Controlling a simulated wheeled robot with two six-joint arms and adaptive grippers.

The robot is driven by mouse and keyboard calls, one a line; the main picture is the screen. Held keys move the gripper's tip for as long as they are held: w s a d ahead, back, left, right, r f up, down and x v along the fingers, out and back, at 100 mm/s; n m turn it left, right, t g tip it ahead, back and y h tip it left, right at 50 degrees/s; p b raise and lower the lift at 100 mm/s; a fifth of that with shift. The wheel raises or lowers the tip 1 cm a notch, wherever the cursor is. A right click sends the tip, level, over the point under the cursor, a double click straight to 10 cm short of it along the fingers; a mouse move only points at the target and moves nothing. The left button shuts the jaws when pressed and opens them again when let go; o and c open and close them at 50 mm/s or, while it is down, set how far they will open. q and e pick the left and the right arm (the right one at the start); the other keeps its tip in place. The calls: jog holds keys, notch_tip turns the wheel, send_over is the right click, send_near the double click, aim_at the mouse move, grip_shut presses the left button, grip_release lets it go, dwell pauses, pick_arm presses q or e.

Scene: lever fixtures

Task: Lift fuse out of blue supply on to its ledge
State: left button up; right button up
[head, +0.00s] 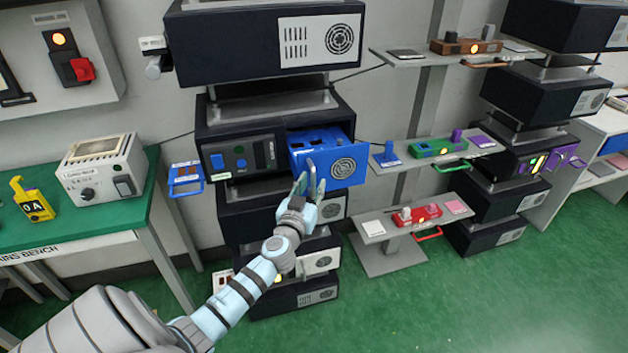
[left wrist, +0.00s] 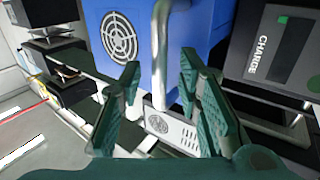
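The blue supply drawer (head: 342,170) stands pulled out of the dark cabinet, with dark openings in its top. Its blue front (left wrist: 205,45) fills the upper middle of the left wrist view. A grey bar handle (left wrist: 159,65) sticks out from that front. My left gripper (head: 308,185) is at the drawer's front; in the left wrist view its green fingers (left wrist: 160,85) are spread on either side of the handle, with gaps visible. I cannot tell whether a fuse sits inside the drawer. My right gripper is out of view.
A green holder with a purple piece (head: 432,148) shares the ledge. A lower shelf carries a red holder (head: 417,215). A green bench (head: 70,236) stands left; the floor at right front is clear.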

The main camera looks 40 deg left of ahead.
pick_arm(q)
jog(key=shift+x, duration=0.85)
grip_shut()
